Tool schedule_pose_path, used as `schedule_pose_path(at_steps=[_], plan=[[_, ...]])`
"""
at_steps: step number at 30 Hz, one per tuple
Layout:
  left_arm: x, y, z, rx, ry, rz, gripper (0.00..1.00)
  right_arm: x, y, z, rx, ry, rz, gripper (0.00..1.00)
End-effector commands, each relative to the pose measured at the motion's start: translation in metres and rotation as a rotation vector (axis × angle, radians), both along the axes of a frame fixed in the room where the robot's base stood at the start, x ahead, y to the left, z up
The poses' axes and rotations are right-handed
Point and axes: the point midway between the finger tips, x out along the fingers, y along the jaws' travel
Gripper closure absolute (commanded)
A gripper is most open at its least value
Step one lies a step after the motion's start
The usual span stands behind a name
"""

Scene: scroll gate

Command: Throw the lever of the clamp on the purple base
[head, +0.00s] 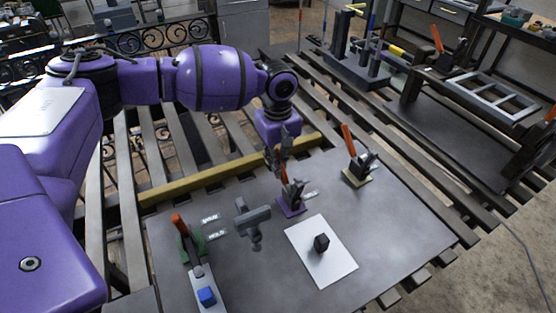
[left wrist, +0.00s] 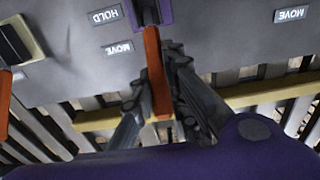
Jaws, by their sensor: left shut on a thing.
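The clamp (head: 293,191) on the purple base (head: 291,208) stands on the grey table top. Its orange lever (head: 284,147) points up, tilted slightly. My left gripper (head: 279,154) is at this lever, reaching in from behind and above. In the left wrist view the orange lever (left wrist: 155,70) lies between the two fingers of my left gripper (left wrist: 162,100), which are shut on it. The purple base (left wrist: 165,12) shows at that view's top edge. The clamp's jaw is too small to read clearly. My right gripper is not in view.
A yellow-based clamp (head: 356,177) with a raised orange lever stands to the right. A green-based clamp (head: 187,240) is at left, near a blue block (head: 207,296). A grey T-shaped object (head: 252,221) and a white sheet (head: 309,264) with a dark block (head: 321,243) lie nearer.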

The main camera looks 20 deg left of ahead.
Motion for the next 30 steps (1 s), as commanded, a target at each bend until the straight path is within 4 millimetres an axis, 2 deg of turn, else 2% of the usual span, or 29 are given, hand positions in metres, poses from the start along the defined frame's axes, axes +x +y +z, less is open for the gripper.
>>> schedule_pose_path(at_steps=[12,19,30], plan=[[-0.007,-0.010,0.014,0.108,-0.104,-0.003,1.00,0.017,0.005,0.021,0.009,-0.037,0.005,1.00],[-0.016,-0.019,0.017,0.236,-0.215,-0.002,1.00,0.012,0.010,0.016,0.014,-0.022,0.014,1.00],[-0.028,-0.033,0.024,0.405,-0.364,0.002,1.00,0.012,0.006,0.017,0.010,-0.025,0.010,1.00]])
